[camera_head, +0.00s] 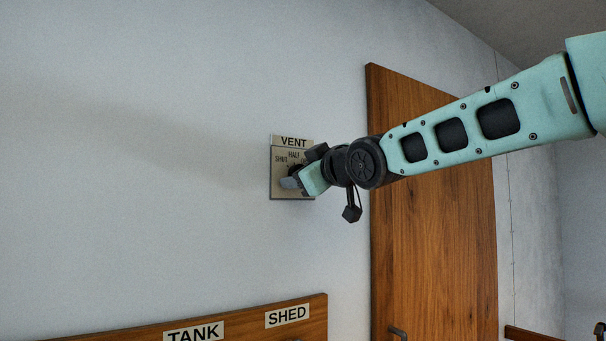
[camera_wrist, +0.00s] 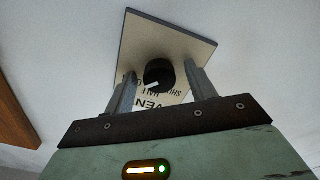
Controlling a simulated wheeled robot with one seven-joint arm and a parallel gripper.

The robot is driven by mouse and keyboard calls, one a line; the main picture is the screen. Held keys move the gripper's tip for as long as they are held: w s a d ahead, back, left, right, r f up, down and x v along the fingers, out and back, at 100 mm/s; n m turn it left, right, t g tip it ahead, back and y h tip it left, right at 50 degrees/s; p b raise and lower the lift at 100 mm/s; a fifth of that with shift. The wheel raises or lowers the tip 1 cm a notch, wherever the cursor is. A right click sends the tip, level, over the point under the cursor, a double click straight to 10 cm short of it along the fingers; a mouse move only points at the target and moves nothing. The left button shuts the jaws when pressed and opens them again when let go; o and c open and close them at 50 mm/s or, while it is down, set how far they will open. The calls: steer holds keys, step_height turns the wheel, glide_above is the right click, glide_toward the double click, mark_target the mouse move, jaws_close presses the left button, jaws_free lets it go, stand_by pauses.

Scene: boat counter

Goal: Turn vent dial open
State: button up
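The vent panel (camera_head: 275,188) is a small beige plate on the white wall, under a VENT label (camera_head: 293,141). The words SHUT and HALF show on it; my gripper hides its right part. The dial is a round black knob (camera_wrist: 159,72) in the wrist view, where the panel appears upside down. Its white mark points down and left there; I cannot tell which word it meets. My gripper (camera_head: 291,181) is at the panel, its two grey fingers on either side of the knob. In the wrist view, gaps show between fingers and knob.
A wooden door (camera_head: 435,240) stands right of the panel, behind my arm. Below is a wooden board (camera_head: 245,322) with TANK (camera_head: 194,332) and SHED (camera_head: 288,316) labels. The wall left of the panel is bare.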

steer(key=shift+s+d, duration=0.1)
steer(key=v, duration=1.7)
steer(key=shift+p, duration=0.35)
steer(key=shift+s+d, duration=0.1)
steer(key=s+f+m+g+h+b, duration=0.2)
steer(key=s+f+g+h, duration=0.1)
steer(key=f, duration=1.1)
steer(key=s+f+m+g+h+b, duration=0.1)
steer(key=s+f+m+g+h, duration=0.15)
steer(key=f, duration=1.15)
steer(key=s+d+f+g+h+b, duration=0.1)
steer(key=s+d+f+g, duration=0.1)
steer(key=s+f, duration=0.4)
steer(key=s+d+f+g+h+b, duration=0.1)
steer(key=s+d+f+g, duration=0.1)
steer(key=s+f+g, duration=0.2)
steer(key=s+d+f+m+g+h+b, duration=0.1)
steer(key=s+d+f+g+h, duration=0.1)
steer(key=s+f, duration=0.7)
steer(key=shift+s+d+f+g, duration=0.3)
steer(key=shift+f+g, duration=0.15)
steer(key=shift+g, duration=0.3)
